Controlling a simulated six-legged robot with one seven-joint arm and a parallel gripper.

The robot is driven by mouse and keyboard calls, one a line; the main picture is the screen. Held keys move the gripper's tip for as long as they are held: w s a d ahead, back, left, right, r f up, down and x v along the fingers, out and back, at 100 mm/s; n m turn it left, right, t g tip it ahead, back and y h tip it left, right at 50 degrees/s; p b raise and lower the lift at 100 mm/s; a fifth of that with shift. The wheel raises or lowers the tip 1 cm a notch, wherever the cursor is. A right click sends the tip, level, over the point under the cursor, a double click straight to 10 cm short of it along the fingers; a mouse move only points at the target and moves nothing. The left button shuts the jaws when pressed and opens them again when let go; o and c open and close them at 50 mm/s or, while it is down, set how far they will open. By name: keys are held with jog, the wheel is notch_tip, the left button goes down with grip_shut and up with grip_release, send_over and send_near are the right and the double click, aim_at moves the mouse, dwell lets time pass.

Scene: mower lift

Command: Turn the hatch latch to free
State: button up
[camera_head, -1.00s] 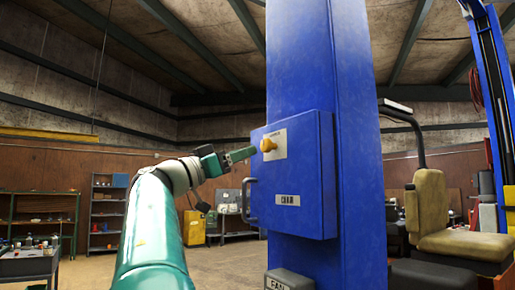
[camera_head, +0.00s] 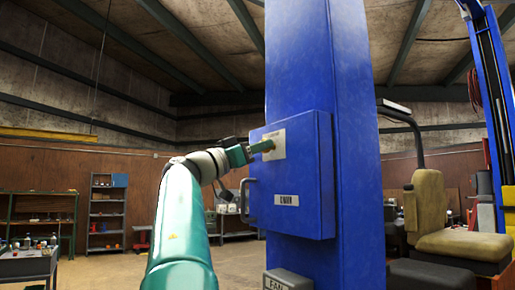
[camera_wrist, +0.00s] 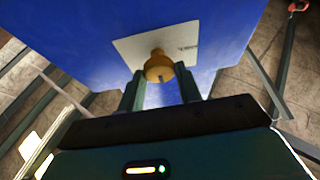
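The hatch latch is a yellow-orange knob on a pale plate (camera_head: 277,146) at the top left of the blue hatch (camera_head: 303,175). In the head view my gripper (camera_head: 259,147) reaches the knob from the left and covers much of it. In the wrist view the knob (camera_wrist: 159,67) sits between the tips of my gripper's two fingers (camera_wrist: 161,74). The fingers are apart, one on each side of it. Whether they touch the knob is not clear. The hatch is closed against the blue column (camera_head: 350,110).
A handle (camera_head: 246,201) sticks out from the hatch's left edge, below my gripper. A grey box (camera_head: 287,280) is low on the column. A tan seat (camera_head: 450,225) stands to the right. Shelves (camera_head: 106,212) and a workbench (camera_head: 28,264) are far to the left.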

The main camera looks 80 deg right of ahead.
jog(key=shift+n, duration=0.4)
jog(key=n+t, duration=0.3)
jog(key=n, duration=0.4)
jog(key=n+t, duration=0.3)
jog(key=n, duration=0.4)
jog(key=n+t, duration=0.3)
jog(key=n, duration=0.4)
jog(key=shift+s+a+r+n, duration=0.15)
jog(key=shift+s+r+n, duration=0.05)
jog(key=shift+r+n, duration=0.1)
jog(key=o, duration=1)
jog(key=shift+c, duration=0.2)
jog(key=shift+a, duration=0.1)
